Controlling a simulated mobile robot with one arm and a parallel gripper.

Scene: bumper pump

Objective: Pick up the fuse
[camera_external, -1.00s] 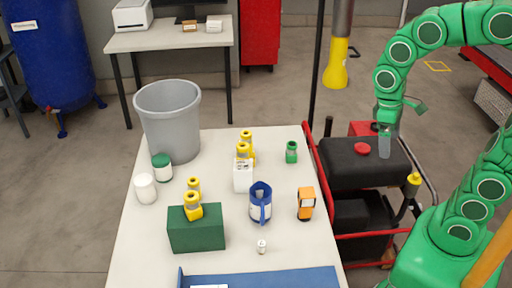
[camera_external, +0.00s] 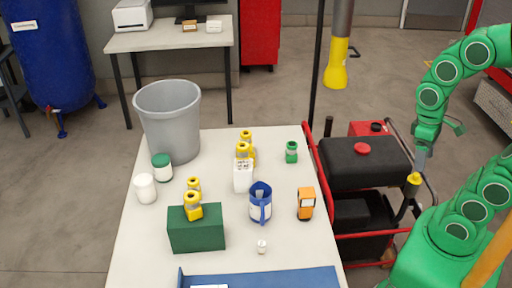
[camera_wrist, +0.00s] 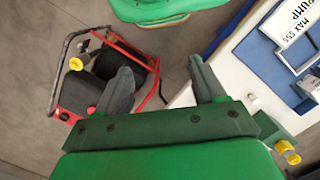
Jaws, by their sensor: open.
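The likely fuse is a small white cylinder (camera_external: 262,247) standing on the white table (camera_external: 290,250), between the blue mug and the blue tray. Its make is too small to tell for sure. My gripper (camera_external: 421,161) hangs well to the right of the table, above the red-framed machine's right side, far from the cylinder. In the wrist view my gripper (camera_wrist: 163,82) has its two grey fingers spread apart, with nothing between them. A small pale object (camera_wrist: 254,100) shows there on the table, beside the right finger; I cannot tell whether it is the same cylinder.
The table holds a blue mug (camera_external: 260,204), an orange device (camera_external: 306,204), a green box (camera_external: 196,230), a white block (camera_external: 243,178), several yellow-topped parts, a grey bin (camera_external: 170,118) and a blue tray (camera_external: 262,278). A red-framed machine (camera_external: 362,165) stands against the table's right side.

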